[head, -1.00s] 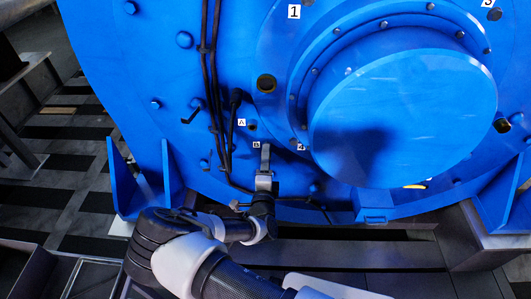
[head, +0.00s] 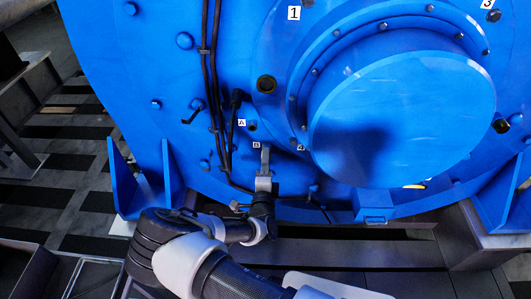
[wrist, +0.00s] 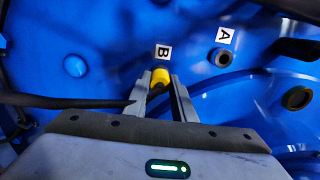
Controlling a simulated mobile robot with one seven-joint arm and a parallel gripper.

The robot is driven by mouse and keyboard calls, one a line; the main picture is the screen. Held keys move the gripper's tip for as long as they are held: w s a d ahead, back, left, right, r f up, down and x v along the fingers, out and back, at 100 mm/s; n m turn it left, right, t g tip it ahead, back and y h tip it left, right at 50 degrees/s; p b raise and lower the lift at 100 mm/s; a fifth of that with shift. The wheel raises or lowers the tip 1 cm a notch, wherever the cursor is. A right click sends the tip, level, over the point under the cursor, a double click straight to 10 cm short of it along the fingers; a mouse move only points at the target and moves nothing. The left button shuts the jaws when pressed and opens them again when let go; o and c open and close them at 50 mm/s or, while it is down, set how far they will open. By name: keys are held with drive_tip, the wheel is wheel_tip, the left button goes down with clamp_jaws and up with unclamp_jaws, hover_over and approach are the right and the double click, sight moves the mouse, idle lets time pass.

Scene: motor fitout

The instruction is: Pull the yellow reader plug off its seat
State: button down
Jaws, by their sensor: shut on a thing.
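The yellow reader plug (wrist: 161,76) shows in the wrist view just below the label B (wrist: 162,52) on the blue motor housing. My gripper (wrist: 161,90) has one finger on each side of the plug and is shut on it. The plug's seat is hidden behind the plug, so I cannot tell whether they touch. In the head view my gripper (head: 265,152) reaches up to the housing beside label B (head: 256,145), and the plug is hidden there.
An empty dark-rimmed port (wrist: 222,58) sits by label A (wrist: 225,36). Black cables (head: 214,80) run down the housing left of my gripper. A large round blue cover (head: 405,115) sticks out to the right. Blue support ribs (head: 128,180) stand at the lower left.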

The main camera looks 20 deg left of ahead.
drive_tip(key=shift+p+v, duration=1.05)
drive_tip(key=shift+v, duration=1.85)
drive_tip(key=p+v, duration=0.3)
drive_tip(key=v, duration=1.9)
drive_tip(key=shift+d, duration=0.15)
